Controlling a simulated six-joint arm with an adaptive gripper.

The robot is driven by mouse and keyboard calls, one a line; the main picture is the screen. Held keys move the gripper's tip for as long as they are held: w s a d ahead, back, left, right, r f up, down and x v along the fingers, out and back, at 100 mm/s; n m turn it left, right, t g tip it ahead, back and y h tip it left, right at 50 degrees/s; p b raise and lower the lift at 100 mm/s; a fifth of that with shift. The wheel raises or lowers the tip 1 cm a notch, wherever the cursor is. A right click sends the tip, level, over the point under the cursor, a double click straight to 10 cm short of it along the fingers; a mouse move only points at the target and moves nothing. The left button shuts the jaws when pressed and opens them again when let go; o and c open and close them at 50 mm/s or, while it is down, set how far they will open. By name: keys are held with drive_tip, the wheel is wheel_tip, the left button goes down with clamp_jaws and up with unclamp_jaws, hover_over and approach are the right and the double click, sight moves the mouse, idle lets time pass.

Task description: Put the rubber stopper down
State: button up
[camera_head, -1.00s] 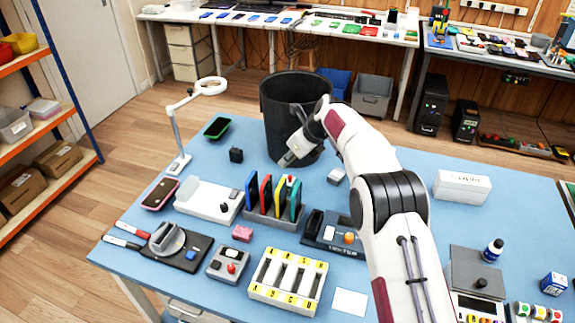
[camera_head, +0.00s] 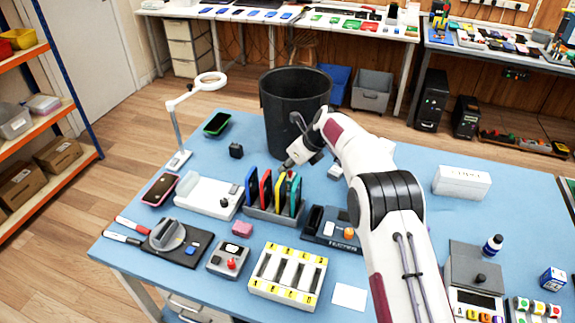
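My gripper (camera_head: 288,164) points down and to the left, just behind the rack of coloured phones. It is in front of the black bin (camera_head: 290,100). Its fingertips are small and dark here, so I cannot tell whether they are open or shut, or whether they hold the rubber stopper. I cannot make out the stopper for certain anywhere. A small black block (camera_head: 236,150) stands on the blue table left of my gripper, apart from it.
The phone rack (camera_head: 270,216) holds blue, red, yellow and green phones upright, close to my gripper. A magnifier lamp (camera_head: 176,125) and a green-edged phone (camera_head: 217,124) are at left. A white box (camera_head: 462,182) is at right.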

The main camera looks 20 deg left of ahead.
drive_tip(key=shift+r, duration=0.1)
idle(0.3)
drive_tip(key=shift+v, duration=6.1)
drive_tip(key=s+d+r+n+t+h, duration=0.1)
drive_tip(key=s+d+r+n, duration=0.5)
drive_tip(key=s+d+r, duration=0.4)
drive_tip(key=s+d+r+n+t+h, duration=0.15)
drive_tip(key=s+d+r+n, duration=0.5)
drive_tip(key=d, duration=0.65)
drive_tip(key=s+d+f+n+h, duration=0.1)
drive_tip(key=s+d+n, duration=0.2)
drive_tip(key=s, duration=0.6)
drive_tip(key=s+d+f+n+h, duration=0.1)
drive_tip(key=s+d+n, duration=0.2)
drive_tip(key=s+d, duration=0.3)
drive_tip(key=s+d+f+n+h, duration=0.1)
drive_tip(key=s+d+n, duration=0.3)
drive_tip(key=s, duration=0.9)
drive_tip(key=shift+d+f+t+h, duration=0.25)
drive_tip(key=shift+d+f, duration=0.2)
drive_tip(key=shift+d, duration=0.15)
